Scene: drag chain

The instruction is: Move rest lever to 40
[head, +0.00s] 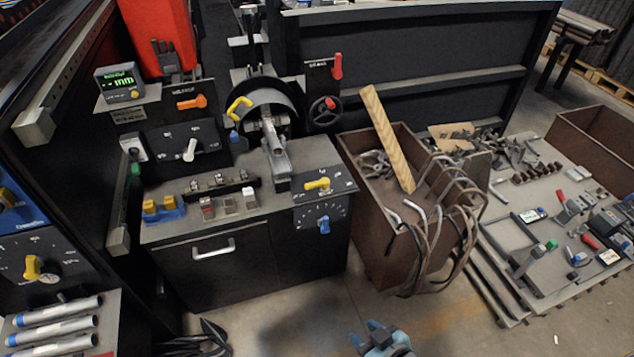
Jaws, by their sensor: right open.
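A bench carries several levers, and I cannot read which label says rest. A yellow lever (317,184) sits on a dial panel on the bench top, and a blue lever (324,225) sits on the dial panel below it. A white lever (190,150) points upward on a black dial panel at the back left. An orange lever (191,102) lies nearly level above it. A red lever (337,66) stands upright at the back. My right gripper (378,336) is open at the bottom edge, well in front of the bench and touching nothing. My left gripper is not in view.
A brown bin (380,235) with a wooden plank (388,138) and bent hoses stands right of the bench. A low table (520,215) with small parts is further right. Black cable (205,340) lies on the floor. Floor before the bench is mostly clear.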

